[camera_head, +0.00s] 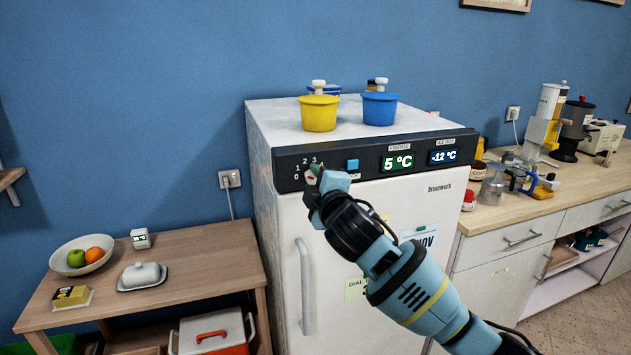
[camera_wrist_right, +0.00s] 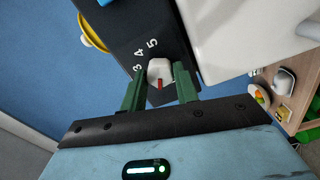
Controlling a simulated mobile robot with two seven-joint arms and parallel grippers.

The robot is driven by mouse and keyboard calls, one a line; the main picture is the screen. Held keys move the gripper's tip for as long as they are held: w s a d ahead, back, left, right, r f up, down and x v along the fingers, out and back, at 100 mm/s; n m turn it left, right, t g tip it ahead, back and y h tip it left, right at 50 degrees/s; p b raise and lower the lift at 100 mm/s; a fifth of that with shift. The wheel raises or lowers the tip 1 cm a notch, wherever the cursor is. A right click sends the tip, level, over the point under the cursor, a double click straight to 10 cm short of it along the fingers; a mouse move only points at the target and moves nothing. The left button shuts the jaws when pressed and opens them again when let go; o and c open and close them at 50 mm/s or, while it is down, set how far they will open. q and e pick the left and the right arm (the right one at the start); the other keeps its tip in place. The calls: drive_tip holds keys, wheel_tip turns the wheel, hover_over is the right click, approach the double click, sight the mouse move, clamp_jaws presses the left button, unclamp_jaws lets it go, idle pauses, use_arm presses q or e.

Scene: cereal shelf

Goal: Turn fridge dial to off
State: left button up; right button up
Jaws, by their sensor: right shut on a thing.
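The white fridge (camera_head: 372,216) has a black control panel (camera_head: 370,160) along its top front. The fridge dial (camera_head: 311,178) sits at the panel's left end, by printed digits, mostly hidden behind my right gripper (camera_head: 327,184). In the right wrist view the dial (camera_wrist_right: 159,68) is a pale knob with a red mark, between my green fingers. My right gripper is shut on it. The red mark faces toward the gripper's palm, away from the visible 3, 4 and 5. Which setting it points at I cannot tell. My left gripper is not in view.
A blue button (camera_head: 352,164) and displays reading 5 °C (camera_head: 397,161) and -12 °C (camera_head: 443,156) sit right of the dial. A yellow pot (camera_head: 318,113) and a blue pot (camera_head: 379,108) stand on the fridge. A wooden table (camera_head: 205,262) stands left, a counter (camera_head: 515,213) right.

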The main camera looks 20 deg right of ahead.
drive_tip(key=n, duration=0.3)
drive_tip(key=shift+n, duration=2.1)
drive_tip(key=o, duration=1)
drive_tip(key=shift+s+d, duration=0.15)
drive_tip(key=shift+s, duration=3.75)
